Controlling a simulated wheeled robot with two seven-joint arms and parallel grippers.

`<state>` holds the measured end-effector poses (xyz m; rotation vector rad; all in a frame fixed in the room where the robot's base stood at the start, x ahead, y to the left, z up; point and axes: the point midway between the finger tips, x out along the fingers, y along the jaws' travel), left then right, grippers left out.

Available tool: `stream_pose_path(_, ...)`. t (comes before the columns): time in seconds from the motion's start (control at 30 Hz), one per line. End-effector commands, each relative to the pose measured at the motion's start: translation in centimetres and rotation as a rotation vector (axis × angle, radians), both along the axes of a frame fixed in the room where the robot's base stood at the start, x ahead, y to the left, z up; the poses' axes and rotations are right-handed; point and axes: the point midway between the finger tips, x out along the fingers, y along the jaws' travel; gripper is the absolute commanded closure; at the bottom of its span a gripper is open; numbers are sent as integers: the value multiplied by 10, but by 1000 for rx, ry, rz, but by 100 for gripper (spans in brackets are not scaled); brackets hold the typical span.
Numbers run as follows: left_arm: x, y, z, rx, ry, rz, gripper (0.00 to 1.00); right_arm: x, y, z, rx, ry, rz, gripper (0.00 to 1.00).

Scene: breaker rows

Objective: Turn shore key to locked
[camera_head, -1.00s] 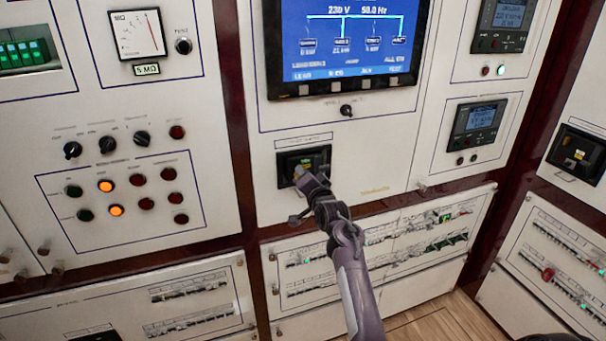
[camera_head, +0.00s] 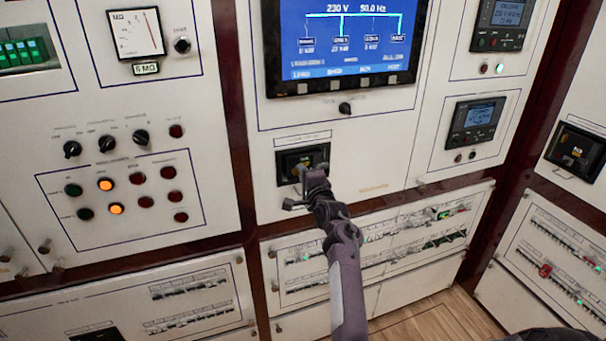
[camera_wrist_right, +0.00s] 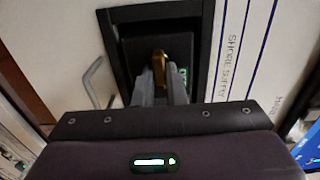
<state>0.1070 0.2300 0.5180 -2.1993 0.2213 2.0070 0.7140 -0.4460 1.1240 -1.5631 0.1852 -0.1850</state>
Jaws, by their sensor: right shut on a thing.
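The shore supply switch (camera_head: 288,157) is a black recessed square on the white panel below the big screen. In the right wrist view its dark frame (camera_wrist_right: 116,40) surrounds a small brass key (camera_wrist_right: 159,60). My right gripper (camera_head: 304,174) reaches the switch from below. In the right wrist view its two grey fingers (camera_wrist_right: 159,78) are shut on the key, one on each side. A bit of green label shows beside the right finger. The gripper hides most of the key in the head view. My left gripper is not in view.
A thin grey bent bar (camera_wrist_right: 93,78) stands left of the fingers in the right wrist view. Breaker rows (camera_head: 420,235) lie below the switch, a small knob (camera_head: 345,108) above it. Lamps and knobs (camera_head: 106,185) fill the left panel. Bare panel surrounds the switch.

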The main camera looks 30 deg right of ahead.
Motion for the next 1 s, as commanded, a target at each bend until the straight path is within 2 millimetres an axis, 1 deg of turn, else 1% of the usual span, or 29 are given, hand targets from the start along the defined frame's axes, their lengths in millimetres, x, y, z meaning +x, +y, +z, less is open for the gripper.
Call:
stream_pose_path(0.47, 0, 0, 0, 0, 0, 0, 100, 0, 0, -1, 18, -3, -1, 100)
stream_pose_path(0.5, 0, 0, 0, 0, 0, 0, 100, 0, 0, -1, 18, -3, -1, 88)
stream_pose_path(0.67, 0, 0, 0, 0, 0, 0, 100, 0, 0, -1, 17, -3, -1, 67)
stream_pose_path(0.9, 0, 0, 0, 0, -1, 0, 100, 0, 0, 0, 16, -4, 0, 67)
stream_pose_path(1.0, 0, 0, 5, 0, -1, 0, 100, -3, 1, 1, 16, -3, 0, 67)
